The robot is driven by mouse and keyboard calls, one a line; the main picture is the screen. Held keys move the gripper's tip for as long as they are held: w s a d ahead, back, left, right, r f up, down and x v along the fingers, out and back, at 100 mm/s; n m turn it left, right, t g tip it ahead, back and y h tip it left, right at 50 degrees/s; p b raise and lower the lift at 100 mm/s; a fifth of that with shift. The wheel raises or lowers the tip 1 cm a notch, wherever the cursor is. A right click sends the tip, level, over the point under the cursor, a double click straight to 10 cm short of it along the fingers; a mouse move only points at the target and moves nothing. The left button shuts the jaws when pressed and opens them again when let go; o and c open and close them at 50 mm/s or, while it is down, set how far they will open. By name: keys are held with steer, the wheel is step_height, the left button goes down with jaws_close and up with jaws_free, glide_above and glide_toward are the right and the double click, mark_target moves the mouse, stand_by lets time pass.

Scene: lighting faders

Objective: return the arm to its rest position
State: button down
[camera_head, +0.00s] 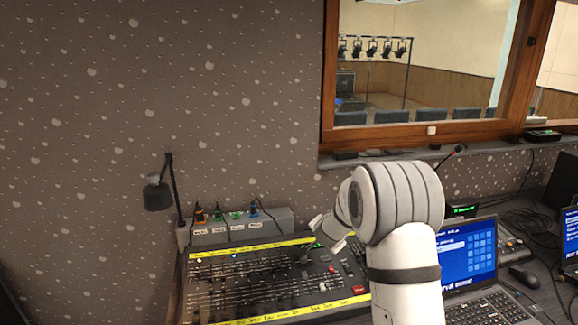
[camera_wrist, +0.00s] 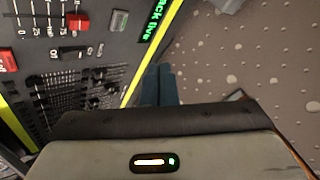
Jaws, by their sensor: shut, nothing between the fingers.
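My white arm reaches in from the lower right in the head view, over the right part of the lighting console (camera_head: 262,279). My gripper (camera_wrist: 159,70) shows in the wrist view with its two dark fingers together and nothing between them. The fingers are seen against the wall beyond the console's yellow edge strip (camera_wrist: 157,57). The gap between fingers and console is hard to judge. In the head view the fingertips are small and partly lost against the dark console. The console also shows at the upper left of the wrist view, with faders and a red button (camera_wrist: 7,61).
A desk lamp (camera_head: 158,194) and a grey box (camera_head: 242,231) with coloured plugs stand behind the console. An open laptop (camera_head: 468,256) and a mouse (camera_head: 524,277) are to the right. The window ledge (camera_head: 440,153) runs behind my arm. Open air lies above the console's left part.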

steer(key=s+a+r+n+g+y, duration=0.1)
steer(key=s+r+n+y, duration=0.15)
steer(key=s+r, duration=0.5)
steer(key=s+a+r+n+g+y, duration=0.15)
steer(key=s+r+n, duration=0.25)
steer(key=s, duration=0.7)
steer(key=s+d+n+g+h, duration=0.1)
steer(key=s+d+n+g, duration=0.1)
steer(key=s, duration=1)
steer(key=s+d+n+g+h, duration=0.2)
steer(key=s, duration=1.1)
steer(key=shift+r+g, duration=0.15)
steer(key=shift+g, duration=0.1)
